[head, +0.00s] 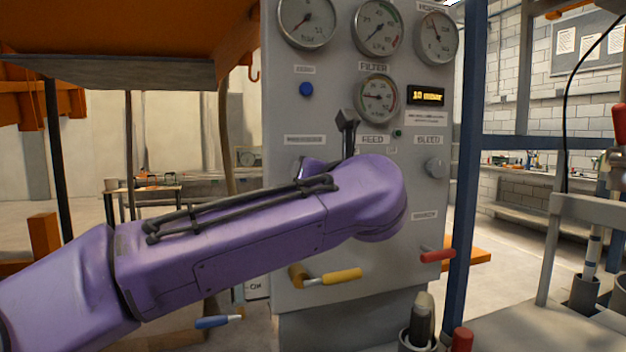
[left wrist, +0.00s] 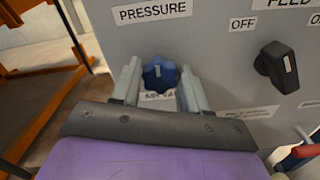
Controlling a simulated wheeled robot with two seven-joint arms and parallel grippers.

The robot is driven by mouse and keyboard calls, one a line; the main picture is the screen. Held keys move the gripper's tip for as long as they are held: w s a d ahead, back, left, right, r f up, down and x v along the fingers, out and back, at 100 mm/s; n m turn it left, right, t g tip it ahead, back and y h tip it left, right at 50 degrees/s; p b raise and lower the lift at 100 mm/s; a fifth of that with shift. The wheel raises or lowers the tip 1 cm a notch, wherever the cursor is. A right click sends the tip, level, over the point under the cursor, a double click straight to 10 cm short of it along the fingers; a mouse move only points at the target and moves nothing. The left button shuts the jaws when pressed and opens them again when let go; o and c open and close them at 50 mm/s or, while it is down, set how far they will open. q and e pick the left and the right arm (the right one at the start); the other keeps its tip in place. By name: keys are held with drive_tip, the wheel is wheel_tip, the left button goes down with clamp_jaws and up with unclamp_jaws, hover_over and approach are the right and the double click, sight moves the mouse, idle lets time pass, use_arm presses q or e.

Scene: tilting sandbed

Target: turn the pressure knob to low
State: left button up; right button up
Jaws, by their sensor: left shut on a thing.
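The pressure knob (left wrist: 160,76) is a blue, lobed knob with a white mark near its top. It sits on the grey panel below the PRESSURE label (left wrist: 152,11) in the left wrist view. My left gripper (left wrist: 161,84) is shut on this knob, one grey finger on each side. In the head view my purple left arm hides the knob and the gripper; the PRESSURE label (head: 305,139) shows just above the arm. No low marking is readable near the knob. My right gripper is not in view.
Right of the knob is a black feed knob (left wrist: 276,66) with an OFF label. A blue post (head: 465,190) stands at right.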

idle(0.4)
use_arm(q)
drive_tip(key=o, duration=1)
drive_tip(key=shift+o, duration=0.2)
drive_tip(key=shift+s+d, duration=0.1)
drive_tip(key=shift+s, duration=0.05)
drive_tip(key=b+v, duration=0.2)
drive_tip(key=v, duration=0.8)
drive_tip(key=shift+s, duration=0.15)
